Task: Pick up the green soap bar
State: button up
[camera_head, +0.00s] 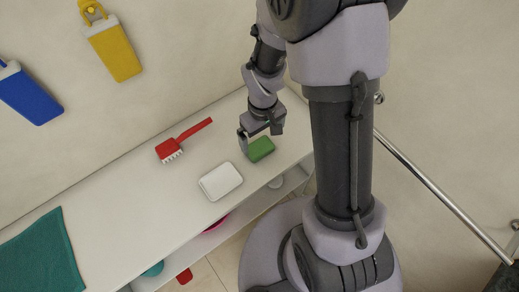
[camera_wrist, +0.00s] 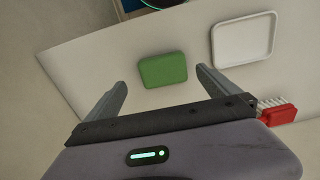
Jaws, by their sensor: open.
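The green soap bar (camera_head: 260,149) lies flat on the white shelf (camera_head: 130,200), near its right end, in the head view. In the wrist view the green soap bar (camera_wrist: 163,70) lies ahead of my gripper, between the lines of the two fingers and a little beyond their tips. My gripper (camera_head: 262,136) is just above and behind the soap in the head view. In the wrist view my gripper (camera_wrist: 160,78) has its fingers wide apart with nothing between them. I cannot tell its exact height above the shelf.
A white soap dish (camera_head: 221,182) lies left of the soap, empty. A red brush (camera_head: 183,140) lies behind the dish. A teal towel (camera_head: 42,255) covers the shelf's left part. Yellow (camera_head: 115,52) and blue (camera_head: 30,97) bottles are at the wall. A metal rail (camera_head: 440,192) runs at right.

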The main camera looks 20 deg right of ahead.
aim_at(260, 146)
jog(key=f, duration=0.1)
jog(key=f+b, duration=0.1)
jog(key=f, duration=0.1)
jog(key=f+b, duration=0.1)
jog(key=f, duration=0.1)
jog(key=shift+w+a, duration=0.2)
jog(key=shift+a, duration=0.15)
jog(key=shift+r, duration=0.2)
